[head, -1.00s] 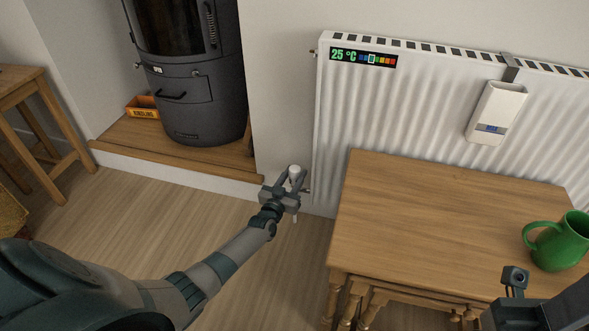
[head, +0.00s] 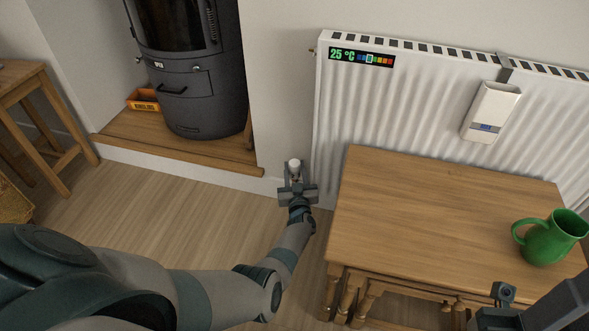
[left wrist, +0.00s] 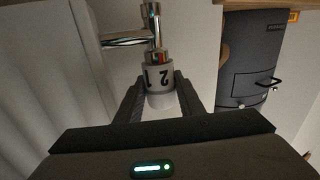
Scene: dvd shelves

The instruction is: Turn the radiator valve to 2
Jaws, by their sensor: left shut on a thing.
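The radiator valve (head: 294,163) is a small white knob low by the radiator's left edge. In the left wrist view the white knob (left wrist: 159,72) shows the digits 1 and 2 upside down, under a metal fitting with a small reddish mark. The exact digit at the mark is hard to tell. My left gripper (head: 294,177) is shut on the knob, with one finger on each side in the left wrist view. Part of my right arm (head: 540,312) shows at the lower right; its finger state is not clear. The white radiator (head: 400,110) stands against the wall.
A wooden table (head: 440,215) with a green jug (head: 549,238) stands right of the valve, before the radiator. A dark stove (head: 190,80) stands on a raised hearth at left. A wooden stool (head: 35,120) is far left. Floor between is clear.

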